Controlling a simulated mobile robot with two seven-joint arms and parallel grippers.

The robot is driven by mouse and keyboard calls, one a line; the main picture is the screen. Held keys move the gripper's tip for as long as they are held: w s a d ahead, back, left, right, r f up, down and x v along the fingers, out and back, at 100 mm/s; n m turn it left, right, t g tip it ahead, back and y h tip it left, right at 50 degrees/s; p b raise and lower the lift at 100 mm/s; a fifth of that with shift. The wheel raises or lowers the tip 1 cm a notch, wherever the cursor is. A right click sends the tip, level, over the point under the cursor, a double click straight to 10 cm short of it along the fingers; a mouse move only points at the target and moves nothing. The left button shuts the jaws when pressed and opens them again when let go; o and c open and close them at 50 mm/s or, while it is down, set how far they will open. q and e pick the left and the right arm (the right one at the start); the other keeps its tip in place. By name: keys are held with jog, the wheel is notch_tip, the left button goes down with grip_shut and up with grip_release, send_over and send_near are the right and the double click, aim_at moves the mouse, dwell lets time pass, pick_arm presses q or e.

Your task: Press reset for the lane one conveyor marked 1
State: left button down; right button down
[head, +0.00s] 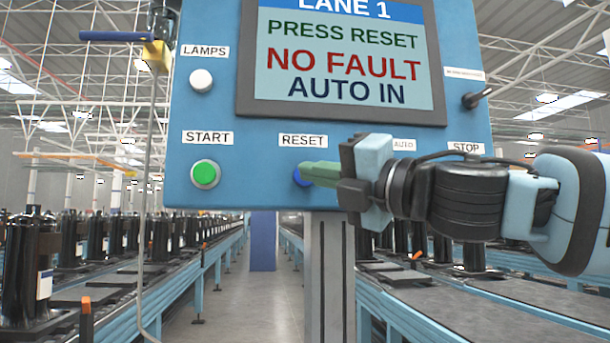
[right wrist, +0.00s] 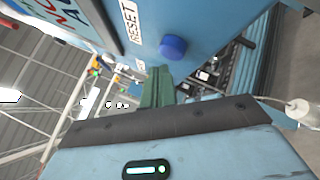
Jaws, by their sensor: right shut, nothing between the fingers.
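The blue control panel (head: 255,170) carries a screen (head: 345,55) reading LANE 1, PRESS RESET, NO FAULT, AUTO IN. The blue reset button (head: 299,177) sits under the RESET label (head: 303,141), partly hidden by my right gripper (head: 308,173). That gripper is shut and empty, its green fingers pointing left across the button. In the right wrist view the round blue button (right wrist: 173,47) stands out from the panel, just beyond the shut green fingertips (right wrist: 160,70). I cannot tell whether they touch it. My left gripper is not in view.
A green START button (head: 205,174) is left of reset, and a white lamps button (head: 201,80) is above it. The STOP label (head: 466,148) is at right, its button hidden by my arm. A yellow block with a blue handle (head: 155,54) stands left of the panel.

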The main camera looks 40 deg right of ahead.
jog(key=shift+w+d, duration=0.25)
jog(key=shift+w, duration=0.1)
jog(key=shift+w, duration=0.1)
dwell(0.6)
jog(key=shift+w+d, duration=0.25)
jog(key=shift+w, duration=0.1)
dwell(0.4)
jog(key=shift+s, duration=0.15)
jog(key=shift+s+a+p, duration=0.4)
jog(key=shift+s+a, duration=0.05)
jog(key=shift+s, duration=0.2)
